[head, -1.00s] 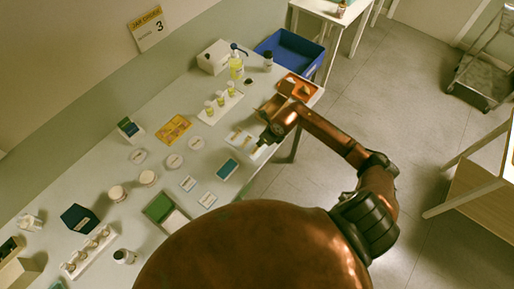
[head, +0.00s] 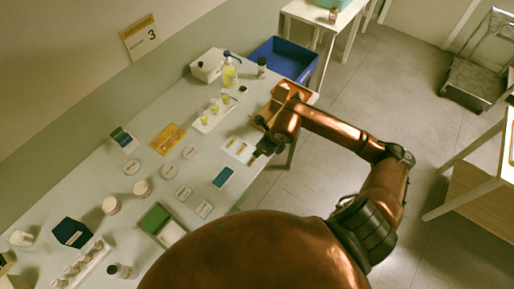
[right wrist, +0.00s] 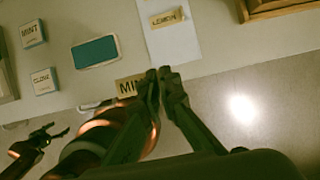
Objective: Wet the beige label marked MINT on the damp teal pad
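The beige MINT label (right wrist: 130,85) shows large in the right wrist view, its right end hidden behind the fingers. My right gripper (right wrist: 164,75) is shut on that end and holds the label near the table's front edge. In the head view this gripper (head: 260,154) is beside the near edge of a white sheet (head: 232,143). The teal pad (right wrist: 95,51) lies flat, up and left of the held label; it also shows in the head view (head: 223,177). My left gripper (right wrist: 48,137) is small and dark at the lower left of the wrist view; its opening is unclear.
A beige LEMON label (right wrist: 168,17) lies on the sheet. Small MINT (right wrist: 32,33) and CLOVE (right wrist: 44,81) tiles lie left of the pad. An orange tray (head: 283,98) and a row of yellow bottles (head: 214,109) stand farther back.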

